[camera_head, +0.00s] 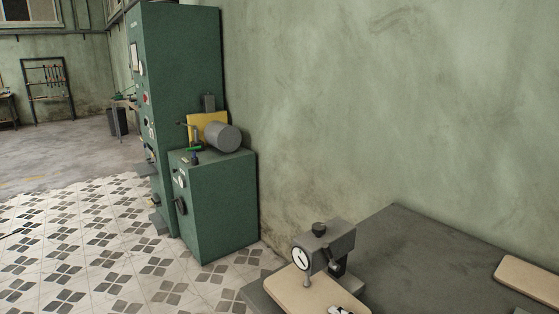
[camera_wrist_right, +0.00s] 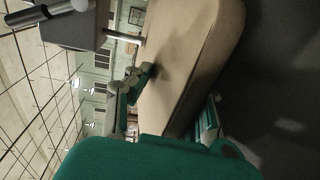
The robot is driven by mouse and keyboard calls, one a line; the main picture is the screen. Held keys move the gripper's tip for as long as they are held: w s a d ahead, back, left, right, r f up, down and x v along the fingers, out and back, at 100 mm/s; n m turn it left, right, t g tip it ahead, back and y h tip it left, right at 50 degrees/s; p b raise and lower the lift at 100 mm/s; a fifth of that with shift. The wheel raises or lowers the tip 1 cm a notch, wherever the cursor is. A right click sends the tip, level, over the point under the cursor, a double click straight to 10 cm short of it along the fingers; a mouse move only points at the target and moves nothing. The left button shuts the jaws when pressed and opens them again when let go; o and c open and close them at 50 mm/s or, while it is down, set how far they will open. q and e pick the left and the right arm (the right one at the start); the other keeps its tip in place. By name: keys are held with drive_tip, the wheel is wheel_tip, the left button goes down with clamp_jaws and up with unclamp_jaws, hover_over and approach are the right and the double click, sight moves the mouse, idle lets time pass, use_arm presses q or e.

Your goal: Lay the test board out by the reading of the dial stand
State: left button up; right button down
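The grey dial stand (camera_head: 325,248) stands at the left end of the dark table, its white dial (camera_head: 301,259) facing me; the dark needle shows, but the figures are too small to read. A pale test board (camera_head: 295,296) lies level under its probe. In the right wrist view the board (camera_wrist_right: 190,50) runs between the fingers of my right gripper (camera_wrist_right: 175,98), one finger on each face, and the grip looks closed on it. The stand's probe (camera_wrist_right: 122,36) comes to the board's face there. Only a bit of my right gripper shows at the head view's bottom edge. My left gripper is out of view.
Another pale board (camera_head: 528,281) lies on the table (camera_head: 400,250) at the right, cut off by the frame. The table between is clear. A green wall stands close behind. Green machine cabinets (camera_head: 215,205) stand on the tiled floor at the left.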

drive_tip(key=shift+s+f, duration=0.15)
drive_tip(key=shift+f, duration=0.2)
drive_tip(key=shift+d+r+p, duration=0.1)
drive_tip(key=shift+r+p, duration=0.45)
drive_tip(key=shift+r, duration=0.05)
idle(0.5)
drive_tip(key=shift+f+b+v, duration=0.15)
drive_tip(key=shift+b+v, duration=0.15)
drive_tip(key=shift+v, duration=1.6)
drive_tip(key=shift+f+b+v, duration=0.15)
drive_tip(key=shift+b+v, duration=0.1)
drive_tip(key=shift+v, duration=1.6)
drive_tip(key=shift+s+f, duration=0.1)
